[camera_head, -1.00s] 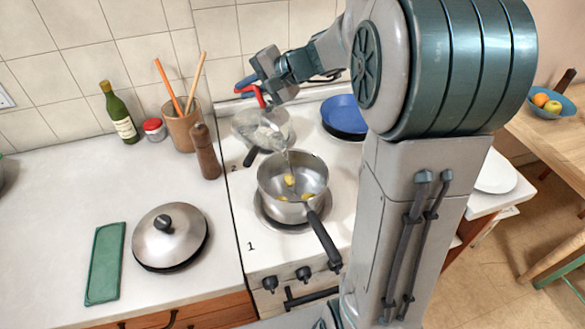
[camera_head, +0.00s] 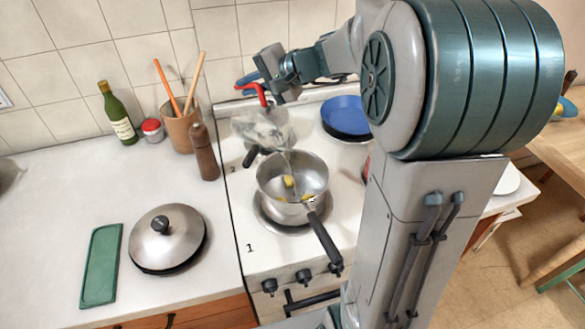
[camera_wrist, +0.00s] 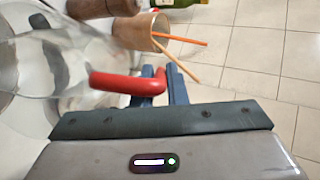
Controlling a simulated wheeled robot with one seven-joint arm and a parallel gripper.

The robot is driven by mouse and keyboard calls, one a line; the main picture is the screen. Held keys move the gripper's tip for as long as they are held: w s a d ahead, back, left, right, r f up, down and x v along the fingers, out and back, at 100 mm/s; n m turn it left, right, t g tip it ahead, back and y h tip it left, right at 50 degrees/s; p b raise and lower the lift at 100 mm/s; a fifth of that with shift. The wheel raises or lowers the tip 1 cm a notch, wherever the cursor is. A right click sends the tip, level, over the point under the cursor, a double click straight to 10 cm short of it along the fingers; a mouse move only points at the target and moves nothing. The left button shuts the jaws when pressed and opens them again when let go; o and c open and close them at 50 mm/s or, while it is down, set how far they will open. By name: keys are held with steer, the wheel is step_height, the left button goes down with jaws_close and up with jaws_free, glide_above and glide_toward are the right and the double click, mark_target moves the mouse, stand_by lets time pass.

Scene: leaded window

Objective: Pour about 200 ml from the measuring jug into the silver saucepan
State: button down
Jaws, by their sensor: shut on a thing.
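The clear measuring jug (camera_head: 262,130) with a red handle is tilted over the back-left edge of the silver saucepan (camera_head: 272,190). A thin clear stream seems to run from its lip into the pan. My gripper (camera_head: 256,88) is shut on the red handle, which also shows between the blue fingers in the wrist view (camera_wrist: 162,84). The saucepan stands upright on the front-left burner with several yellow pieces inside, and its black handle points to the front right. The liquid level in the jug cannot be read.
A pan with a black handle (camera_head: 251,157) sits behind, partly hidden by the jug. A blue pan (camera_head: 345,115) is at the back right. A pepper mill (camera_head: 204,155), utensil pot (camera_head: 180,130) and lid (camera_head: 165,240) stand left of the stove.

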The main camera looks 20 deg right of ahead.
steer(key=shift+s+d+r+t+b, duration=0.25)
steer(key=shift+s+r+t+b, duration=0.15)
steer(key=shift+b, duration=0.35)
